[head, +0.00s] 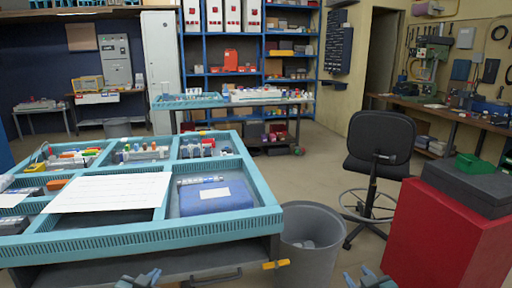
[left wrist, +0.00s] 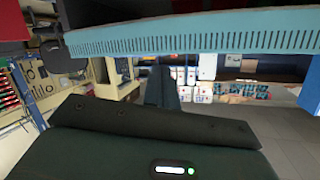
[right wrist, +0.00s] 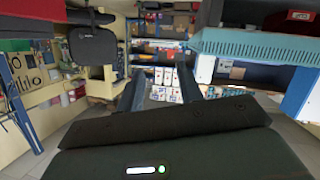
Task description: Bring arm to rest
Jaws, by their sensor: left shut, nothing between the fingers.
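My left gripper (head: 140,279) shows at the bottom edge of the head view, low in front of the workbench. In the left wrist view its fingers (left wrist: 160,86) are together with nothing between them, below the pale blue bench edge. My right gripper (head: 370,280) shows at the bottom edge of the head view, between the grey bin and the red cabinet. In the right wrist view its two fingers (right wrist: 158,88) stand apart and the space between them is empty. Most of both arms is out of the head view.
The workbench (head: 140,238) with a blue compartment tray of sockets, a white sheet and a blue box stands at left. A grey bin (head: 310,262), a black chair (head: 378,155) and a red cabinet (head: 450,235) stand right of it. Open floor lies behind the bin.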

